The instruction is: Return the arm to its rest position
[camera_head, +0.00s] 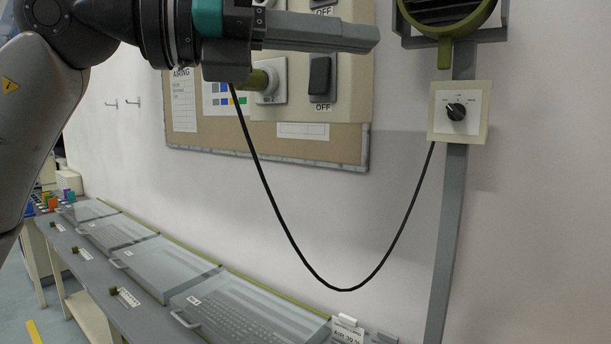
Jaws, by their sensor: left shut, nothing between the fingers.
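My left arm comes in from the upper left, with a grey upper link and a dark wrist carrying a teal band. My left gripper (372,38) points to the right near the top of the view. Its grey fingers are shut together with nothing between them. It is in front of a beige switch panel (352,98), covering part of it. I cannot tell whether it touches the panel. My right gripper is not in view.
A board (200,140) is on the wall. Keyboards under clear covers (245,305) line a bench at lower left.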

